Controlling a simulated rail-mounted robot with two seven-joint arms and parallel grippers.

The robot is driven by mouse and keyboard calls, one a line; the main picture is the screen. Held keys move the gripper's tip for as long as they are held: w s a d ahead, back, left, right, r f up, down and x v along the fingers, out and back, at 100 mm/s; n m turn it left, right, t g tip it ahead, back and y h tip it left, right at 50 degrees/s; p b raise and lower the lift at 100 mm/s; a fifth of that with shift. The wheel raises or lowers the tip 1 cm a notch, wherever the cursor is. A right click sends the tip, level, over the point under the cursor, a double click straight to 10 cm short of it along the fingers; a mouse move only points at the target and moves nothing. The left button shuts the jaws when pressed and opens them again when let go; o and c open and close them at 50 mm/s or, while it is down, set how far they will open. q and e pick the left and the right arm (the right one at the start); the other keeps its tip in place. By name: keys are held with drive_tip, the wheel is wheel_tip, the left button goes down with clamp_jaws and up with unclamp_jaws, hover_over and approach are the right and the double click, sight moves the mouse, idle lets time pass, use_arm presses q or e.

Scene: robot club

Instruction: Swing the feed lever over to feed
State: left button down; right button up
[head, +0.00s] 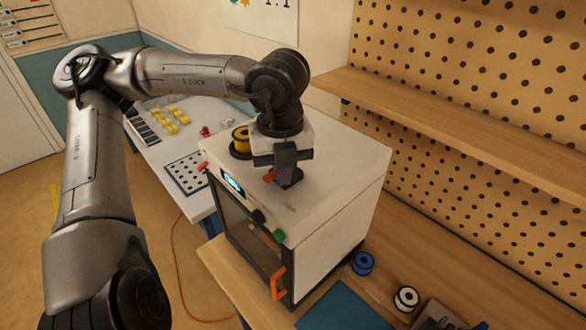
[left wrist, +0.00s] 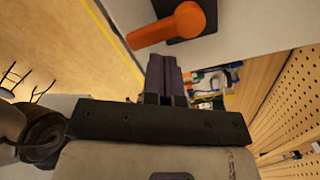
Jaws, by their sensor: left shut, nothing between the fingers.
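The orange feed lever (head: 268,176) is on top of the white printer (head: 340,170), mostly hidden behind my left gripper (head: 287,178) in the head view. In the left wrist view the lever (left wrist: 165,30) shows clearly: a round hub on a dark base plate (left wrist: 199,24), with its arm pointing left and slightly down in the picture. My left gripper (left wrist: 163,60) is shut and empty. Its fingertips are close beside the lever, and a small gap seems to show between them in the wrist view. My right gripper is in neither view.
A yellow spool (head: 241,140) sits on the printer's back left. An orange door handle (head: 278,284) sticks out in front. A blue spool (head: 362,263) and a white spool (head: 406,298) stand on the bench at right. A wooden shelf (head: 450,120) juts from the pegboard.

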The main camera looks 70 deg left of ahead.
use_arm(q)
drive_tip(key=shift+r+p, duration=0.7)
drive_tip(key=shift+r, duration=0.45)
wheel_tip(320, 180, up, 4)
drive_tip(key=shift+f+p, duration=0.15)
drive_tip(key=shift+p, duration=0.8)
